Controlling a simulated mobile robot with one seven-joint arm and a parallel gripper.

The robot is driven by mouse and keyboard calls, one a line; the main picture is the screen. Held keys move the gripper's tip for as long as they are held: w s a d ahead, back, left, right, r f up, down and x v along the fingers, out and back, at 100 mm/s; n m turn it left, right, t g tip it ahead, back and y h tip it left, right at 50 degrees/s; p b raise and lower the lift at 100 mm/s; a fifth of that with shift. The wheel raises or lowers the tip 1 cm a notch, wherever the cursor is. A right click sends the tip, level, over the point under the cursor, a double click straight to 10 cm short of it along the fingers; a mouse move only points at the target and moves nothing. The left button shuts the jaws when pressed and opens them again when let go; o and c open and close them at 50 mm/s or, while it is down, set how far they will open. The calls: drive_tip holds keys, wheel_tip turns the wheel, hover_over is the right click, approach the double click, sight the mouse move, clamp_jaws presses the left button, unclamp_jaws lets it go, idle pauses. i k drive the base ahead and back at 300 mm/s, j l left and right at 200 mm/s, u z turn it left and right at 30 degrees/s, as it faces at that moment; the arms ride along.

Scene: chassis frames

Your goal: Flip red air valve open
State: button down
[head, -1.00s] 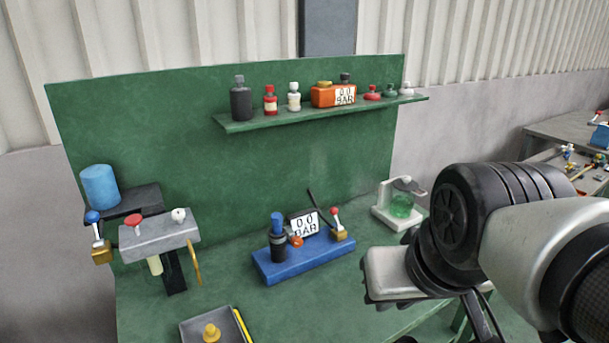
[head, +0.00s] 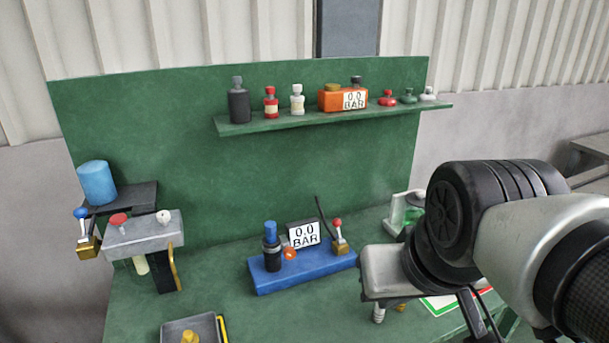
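The red air valve (head: 339,242) is a small brass block with an upright lever topped by a red ball. It sits at the right end of a blue base (head: 300,273) on the green bench. A gauge (head: 304,234) reading 0.0 BAR stands left of it. My gripper (head: 384,275) shows as a pale grey body at the end of my arm, right of the blue base and nearer the camera. It is apart from the valve in the picture.
A brass valve with a blue ball (head: 87,238) hangs at the left, beside a grey block (head: 143,236). A dark bottle (head: 271,250) stands on the blue base. A shelf (head: 330,118) holds bottles and an orange unit. A tray (head: 173,331) lies in front. My arm partly hides a green-liquid jar (head: 411,212).

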sight(336, 222)
drive_tip(key=i+l+u, duration=0.2)
drive_tip(key=l, duration=0.25)
drive_tip(key=l+u, duration=0.2)
drive_tip(key=l, duration=0.25)
drive_tip(key=i+l+u, duration=0.1)
drive_tip(key=l+u, duration=0.15)
drive_tip(key=l, duration=0.25)
